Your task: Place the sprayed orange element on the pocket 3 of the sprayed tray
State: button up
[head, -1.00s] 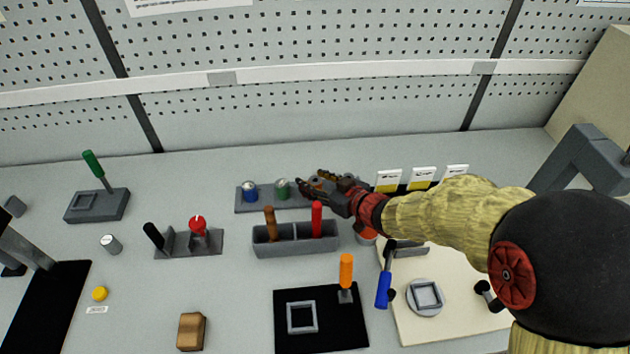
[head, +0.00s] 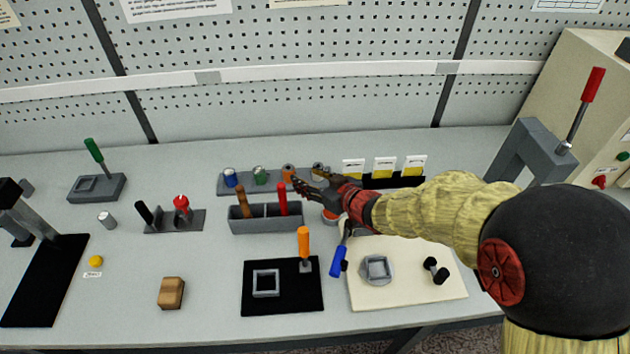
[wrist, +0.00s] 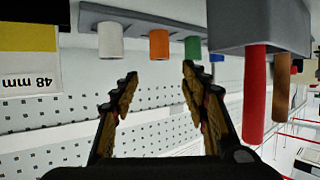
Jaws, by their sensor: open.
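The orange element (head: 288,173) stands upright on the long grey tray (head: 221,189) at the back of the bench, third from the left in its row. A blue element (head: 230,177) and a green one (head: 260,176) stand to its left, a pale grey one (head: 319,171) to its right. My gripper (head: 300,184) is open and empty just in front of the orange element. In the wrist view, the orange element (wrist: 159,44) lines up with the gap between my fingertips (wrist: 159,72), beyond them and apart. The pockets under the elements are hidden.
A grey bin (head: 265,224) with brown and red handles stands just in front of the tray. White-and-yellow cards (head: 384,168) stand to the right. An orange-red object (head: 330,215) is partly hidden under my wrist.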

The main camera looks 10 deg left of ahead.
jog(key=s+d+r+m+h, duration=0.1)
jog(key=d+r+m+h, duration=0.2)
jog(key=d, duration=0.5)
jog(key=s+d+r+m+t+h, duration=0.1)
jog(key=s+d+r+h, duration=0.15)
jog(key=d+r, duration=0.4)
jog(key=s+d+r+m+h, duration=0.1)
jog(key=d+r+m+h, duration=0.15)
jog(key=d, duration=0.65)
jog(key=s+d+m+g+h, duration=0.1)
jog(key=s+d+g, duration=0.1)
jog(key=s, duration=1)
jog(key=s+d+r+m+g+h, duration=0.1)
jog(key=s+d, duration=0.3)
jog(key=s, duration=0.9)
jog(key=shift+d+r+m+g, duration=0.25)
jog(key=shift+d+m+g, duration=0.2)
jog(key=shift+g, duration=0.35)
